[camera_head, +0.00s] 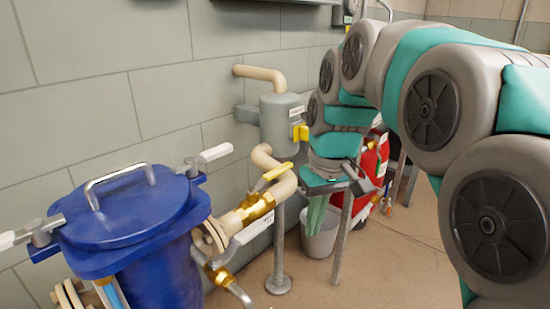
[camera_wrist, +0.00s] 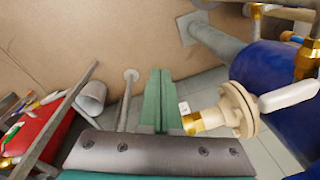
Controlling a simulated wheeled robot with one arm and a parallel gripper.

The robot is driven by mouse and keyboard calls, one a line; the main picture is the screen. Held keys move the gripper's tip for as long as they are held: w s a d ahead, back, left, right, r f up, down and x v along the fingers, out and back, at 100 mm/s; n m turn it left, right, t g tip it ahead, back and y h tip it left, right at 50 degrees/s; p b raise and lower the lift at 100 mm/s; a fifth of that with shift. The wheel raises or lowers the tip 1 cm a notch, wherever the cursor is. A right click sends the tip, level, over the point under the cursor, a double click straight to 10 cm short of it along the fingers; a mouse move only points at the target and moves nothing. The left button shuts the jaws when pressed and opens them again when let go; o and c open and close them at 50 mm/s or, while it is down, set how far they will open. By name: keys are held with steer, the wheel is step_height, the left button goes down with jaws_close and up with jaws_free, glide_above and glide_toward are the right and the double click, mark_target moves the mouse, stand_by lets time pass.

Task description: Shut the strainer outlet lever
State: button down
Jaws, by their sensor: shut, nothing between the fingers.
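The strainer is a blue lidded vessel (camera_head: 150,255) at the lower left of the head view; its blue side (camera_wrist: 262,75) shows at the right of the wrist view. A brass valve (camera_head: 248,210) sits on the outlet pipe beside a cream flange, and shows in the wrist view (camera_wrist: 200,122).
A grey cylinder (camera_head: 281,118) with a yellow box stands against the wall behind the valve. A floor post (camera_head: 279,250) stands between valve and gripper. Front right floor is open.

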mark_target(271, 177)
steer(key=w+a+r+n, duration=0.1)
steer(key=w+a+r, duration=0.1)
steer(key=w+r, duration=0.2)
steer(key=w+a+r+n+t+y+p, duration=0.1)
steer(key=w+r, duration=0.3)
steer(key=w, duration=0.6)
steer(key=w+a+r+n+t, duration=0.1)
steer(key=w+a+r+n, duration=0.2)
steer(key=w, duration=0.4)
steer(key=shift+w+a+r, duration=0.35)
steer(key=shift+a+r, duration=0.05)
steer(key=shift+r, duration=0.05)
steer(key=shift+s+d+f+b, duration=0.1)
steer(key=shift+f, duration=1.5)
steer(key=shift+s+d+f+b, duration=0.1)
steer(key=shift+f+b, duration=0.05)
steer(key=shift+f, duration=1.4)
steer(key=shift+s+d+f+b, duration=0.1)
steer(key=shift+f, duration=1.5)
steer(key=shift+t, duration=0.3)
